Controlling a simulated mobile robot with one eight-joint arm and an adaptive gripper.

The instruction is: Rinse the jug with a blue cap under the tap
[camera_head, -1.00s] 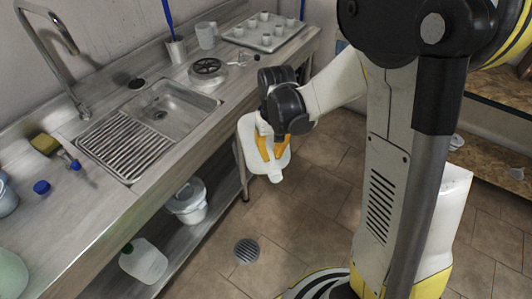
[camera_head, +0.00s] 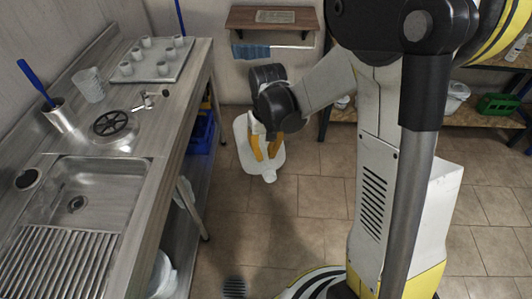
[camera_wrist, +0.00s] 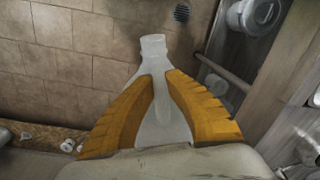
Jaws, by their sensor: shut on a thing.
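No blue cap shows on that neck. The steel sink (camera_head: 112,187) with its ribbed drainboard (camera_head: 55,265) is at lower left, apart from the jug.
A tray of small cups (camera_head: 145,62), a clear beaker (camera_head: 90,86) and a round black grate (camera_head: 115,126) stand on the counter. A wooden wall shelf (camera_head: 240,20) is behind my gripper. Shelves stand at right. Tiled floor between is open, with a drain (camera_head: 234,288).

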